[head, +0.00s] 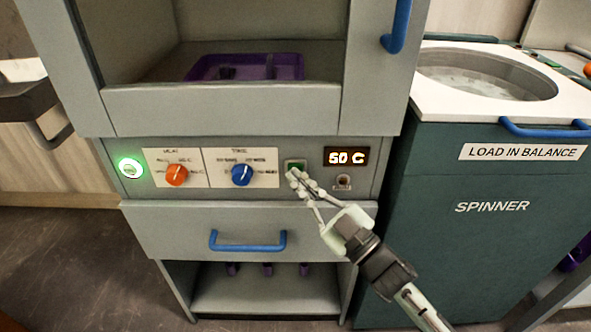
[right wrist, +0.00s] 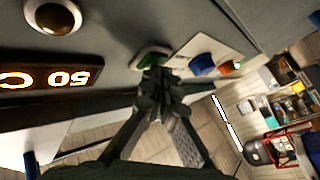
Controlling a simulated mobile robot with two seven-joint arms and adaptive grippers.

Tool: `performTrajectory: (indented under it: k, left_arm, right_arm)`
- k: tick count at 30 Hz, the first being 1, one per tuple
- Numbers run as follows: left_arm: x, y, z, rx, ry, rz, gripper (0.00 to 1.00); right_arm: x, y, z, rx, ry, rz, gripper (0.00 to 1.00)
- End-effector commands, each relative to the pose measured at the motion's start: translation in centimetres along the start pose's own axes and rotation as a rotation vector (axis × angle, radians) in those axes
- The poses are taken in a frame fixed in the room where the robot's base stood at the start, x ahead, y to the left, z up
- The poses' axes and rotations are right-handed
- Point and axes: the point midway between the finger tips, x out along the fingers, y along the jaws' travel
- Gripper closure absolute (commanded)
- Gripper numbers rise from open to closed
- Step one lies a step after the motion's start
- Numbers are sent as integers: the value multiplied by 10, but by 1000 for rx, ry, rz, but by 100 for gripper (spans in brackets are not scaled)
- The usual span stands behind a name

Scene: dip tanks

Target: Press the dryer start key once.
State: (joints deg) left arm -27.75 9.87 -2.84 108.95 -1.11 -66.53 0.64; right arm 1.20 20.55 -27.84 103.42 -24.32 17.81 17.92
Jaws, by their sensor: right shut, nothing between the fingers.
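The dryer's control panel (head: 327,185) runs across the grey cabinet under its open chamber. A green key in a square frame (head: 295,164) sits between the blue time knob (head: 242,173) and the display (head: 346,157), which reads 50 C. My right gripper (head: 294,176) is shut and empty, its fingertips at the green key's lower edge. In the right wrist view the green key (right wrist: 152,56) shows just beyond the fingertips (right wrist: 156,78). I cannot tell whether they touch it. My left gripper is not in view.
An orange heat knob (head: 176,174) and a round green-lit button (head: 131,168) are left of the time knob. A small round button (head: 343,182) is below the display. A blue drawer handle (head: 248,240) is below. The spinner (head: 480,215) stands at right.

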Motion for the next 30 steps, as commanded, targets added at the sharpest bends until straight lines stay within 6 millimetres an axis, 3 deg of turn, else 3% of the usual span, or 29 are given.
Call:
performTrajectory:
  k: [19,30]
  left_arm:
    - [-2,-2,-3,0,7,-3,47]
    - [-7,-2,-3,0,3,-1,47]
  right_arm:
    - [3,2,2,0,0,0,100]
    - [-8,-5,-6,1,0,0,100]
